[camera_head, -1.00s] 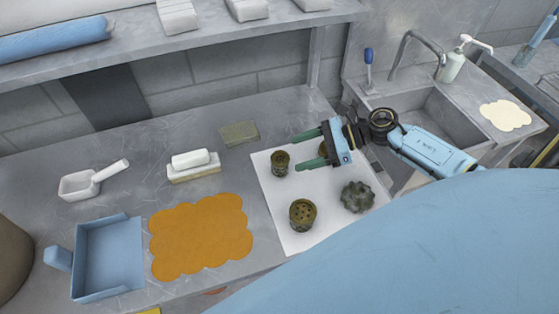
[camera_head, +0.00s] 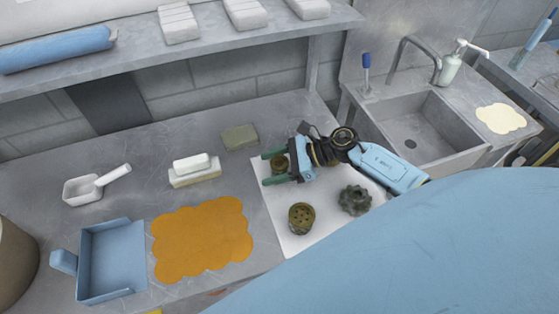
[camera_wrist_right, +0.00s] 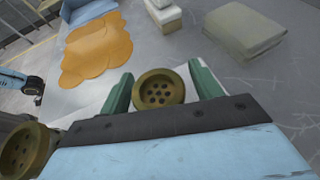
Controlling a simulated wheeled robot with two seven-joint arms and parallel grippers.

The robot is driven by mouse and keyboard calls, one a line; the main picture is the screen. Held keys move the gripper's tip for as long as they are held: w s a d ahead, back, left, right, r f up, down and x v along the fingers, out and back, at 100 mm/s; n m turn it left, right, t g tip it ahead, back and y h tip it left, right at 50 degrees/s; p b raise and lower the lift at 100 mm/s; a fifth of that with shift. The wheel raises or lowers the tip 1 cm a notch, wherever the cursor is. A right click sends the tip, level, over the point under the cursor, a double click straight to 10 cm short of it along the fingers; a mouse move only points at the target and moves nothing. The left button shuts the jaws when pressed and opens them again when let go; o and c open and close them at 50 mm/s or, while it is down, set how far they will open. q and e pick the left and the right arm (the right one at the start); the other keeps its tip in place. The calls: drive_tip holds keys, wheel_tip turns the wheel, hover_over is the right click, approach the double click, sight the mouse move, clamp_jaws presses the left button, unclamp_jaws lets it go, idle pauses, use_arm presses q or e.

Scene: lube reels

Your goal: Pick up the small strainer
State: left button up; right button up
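A small round olive-brown strainer (camera_head: 279,162) with holes in its top stands upright on the white mat (camera_head: 293,242). My right gripper (camera_head: 268,168) is open, with its green fingers on either side of this strainer. In the right wrist view the strainer (camera_wrist_right: 160,90) sits between the two fingers, with gaps visible beside it, so it does not look clamped. A larger perforated strainer (camera_head: 301,217) stands nearer on the mat and also shows at the lower left of the right wrist view (camera_wrist_right: 24,150).
A dark lobed part (camera_head: 355,200) lies on the mat right of the larger strainer. A greenish block (camera_head: 239,137), an orange cloth (camera_head: 201,238), a blue dustpan-like tray (camera_head: 112,262) and a white scoop (camera_head: 84,190) lie leftward. The sink (camera_head: 425,125) is to the right.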

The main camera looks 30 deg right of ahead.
drive_tip(key=c, duration=1)
drive_tip(key=shift+r, duration=0.1)
